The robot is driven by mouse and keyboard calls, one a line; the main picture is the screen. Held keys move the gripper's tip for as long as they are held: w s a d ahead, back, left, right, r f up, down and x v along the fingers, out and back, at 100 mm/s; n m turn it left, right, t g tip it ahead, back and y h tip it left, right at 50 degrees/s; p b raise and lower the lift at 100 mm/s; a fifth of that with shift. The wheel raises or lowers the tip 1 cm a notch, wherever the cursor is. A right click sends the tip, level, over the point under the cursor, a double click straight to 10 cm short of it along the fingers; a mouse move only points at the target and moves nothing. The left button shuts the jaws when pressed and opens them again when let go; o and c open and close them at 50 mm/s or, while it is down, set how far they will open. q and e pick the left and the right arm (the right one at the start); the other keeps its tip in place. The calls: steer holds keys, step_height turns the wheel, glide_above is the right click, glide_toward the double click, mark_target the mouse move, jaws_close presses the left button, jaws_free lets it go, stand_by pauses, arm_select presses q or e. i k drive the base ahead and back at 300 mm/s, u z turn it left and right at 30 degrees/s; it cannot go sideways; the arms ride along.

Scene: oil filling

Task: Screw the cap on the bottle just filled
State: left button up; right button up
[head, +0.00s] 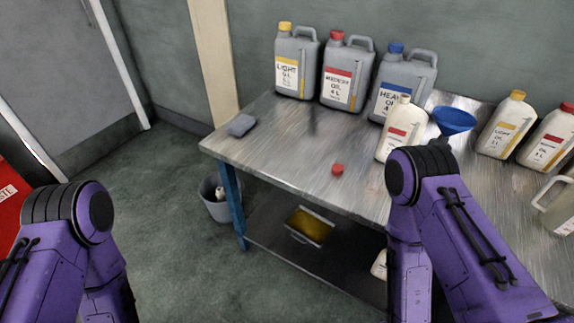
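A cream bottle (402,130) with a red label stands upright on the metal bench, and its top shows no coloured cap. A small red cap (337,169) lies loose on the bench to the left of the bottle, near the front edge. A blue funnel (454,118) is to the right of the bottle; its lower end is hidden behind my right arm. Only upper parts of my two purple arms show, at the lower left and lower right. Neither gripper can be seen, so I cannot tell what they hold.
Large grey oil jugs with yellow (297,62), red (346,72) and blue caps (402,80) stand along the back of the bench (275,140). Capped cream bottles (507,127) stand at right. A grey cloth (241,125) lies at the left corner. A bin (216,207) stands below.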

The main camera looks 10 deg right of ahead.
mark_target(405, 124)
steer(key=u, duration=0.2)
steer(key=i, duration=0.3)
steer(key=z, duration=0.85)
